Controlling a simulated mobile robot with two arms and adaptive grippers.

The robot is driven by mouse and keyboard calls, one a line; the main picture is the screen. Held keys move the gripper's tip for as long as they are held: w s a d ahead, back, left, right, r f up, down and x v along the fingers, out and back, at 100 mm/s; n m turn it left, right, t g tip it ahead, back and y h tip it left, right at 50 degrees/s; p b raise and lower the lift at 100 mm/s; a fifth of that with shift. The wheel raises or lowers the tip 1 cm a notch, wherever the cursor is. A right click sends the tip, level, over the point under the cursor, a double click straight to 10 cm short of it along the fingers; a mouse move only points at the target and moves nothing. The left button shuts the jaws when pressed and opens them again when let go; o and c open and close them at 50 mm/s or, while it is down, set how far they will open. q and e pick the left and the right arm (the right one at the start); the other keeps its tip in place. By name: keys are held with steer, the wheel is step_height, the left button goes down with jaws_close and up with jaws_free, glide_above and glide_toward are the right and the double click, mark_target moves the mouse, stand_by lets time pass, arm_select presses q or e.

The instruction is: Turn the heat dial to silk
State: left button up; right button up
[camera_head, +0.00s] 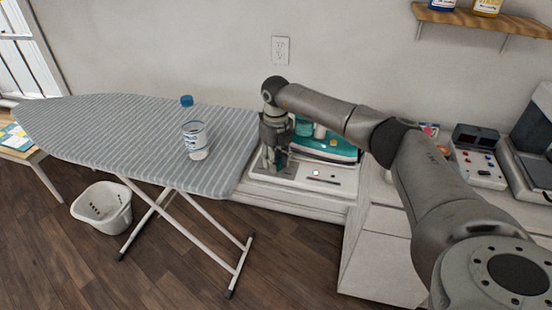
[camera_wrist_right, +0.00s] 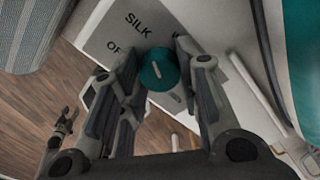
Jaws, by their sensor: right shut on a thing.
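The heat dial (camera_wrist_right: 158,72) is a round teal knob with a short white mark, on a grey plate (camera_wrist_right: 100,40). The word SILK (camera_wrist_right: 140,20) is printed above and left of the knob, and OFF, partly hidden, is at its left. Another label to the right is mostly covered by a finger. My right gripper (camera_wrist_right: 158,82) has its fingers on both sides of the knob and is shut on it. In the head view the right gripper (camera_head: 275,160) points down at the dial. My left gripper (camera_wrist_right: 66,120) shows small over the floor in the wrist view; its jaw state is unclear.
A teal iron (camera_head: 330,146) stands just behind the dial plate. A striped ironing board (camera_head: 120,130) with a bottle (camera_head: 195,135) is to the left. A white basket (camera_head: 103,207) is on the floor. Boxes and devices (camera_head: 478,160) stand on the right counter.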

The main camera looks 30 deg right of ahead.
steer(key=shift+r+m, duration=0.1)
steer(key=shift+m, duration=0.3)
steer(key=o, duration=1)
step_height(320, 180, up, 12)
steer(key=shift+f, duration=0.1)
stand_by(0.5)
